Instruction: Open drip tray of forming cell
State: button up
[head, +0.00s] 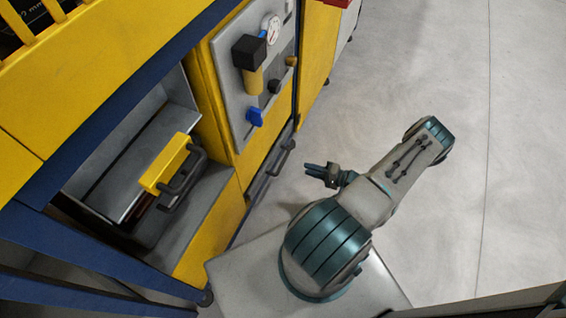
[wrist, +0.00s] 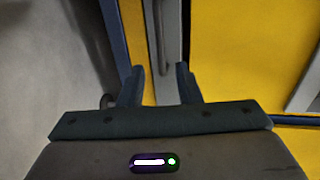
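The drip tray appears to be the narrow grey front (head: 262,186) low on the yellow forming cell, below the gauge panel. It looks flush with the cell. A dark grey bar handle (head: 279,158) runs along it. In the wrist view the grey front (wrist: 173,22) and its handle (wrist: 164,42) lie ahead, between the fingers in the picture. My gripper (head: 307,170) is just right of the handle in the head view, apart from it. It is open and empty, and its fingertips (wrist: 161,74) point toward the tray front.
A grey panel (head: 236,112) with a gauge, a yellow-black fitting and a blue knob (head: 255,117) is above the tray. A yellow block with a dark handle (head: 166,163) sits in an open bay at left. Bare floor (head: 400,60) lies at right.

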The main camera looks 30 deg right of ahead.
aim_at(283, 161)
jog(key=b+x, duration=0.2)
jog(key=x, duration=1)
jog(key=shift+w, duration=0.1)
grip_shut()
